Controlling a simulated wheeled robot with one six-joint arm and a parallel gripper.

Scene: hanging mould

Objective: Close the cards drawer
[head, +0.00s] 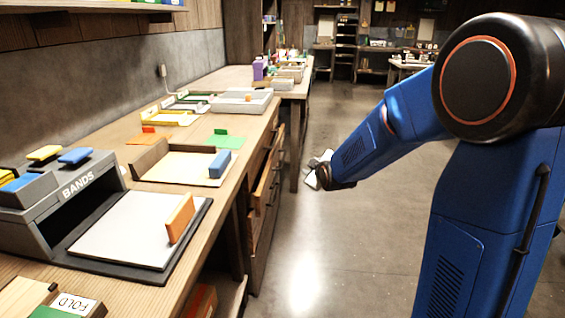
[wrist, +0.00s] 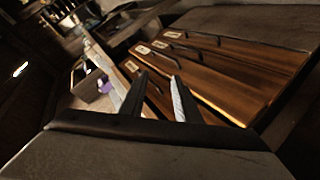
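A wooden drawer (head: 267,183) stands out from the bench front in the head view.
The long bench (head: 232,125) above the drawers carries trays and a grey BANDS box (head: 75,188). An orange block (head: 180,218) and a blue block (head: 220,163) stand on trays near its edge. The aisle floor (head: 305,245) is clear.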

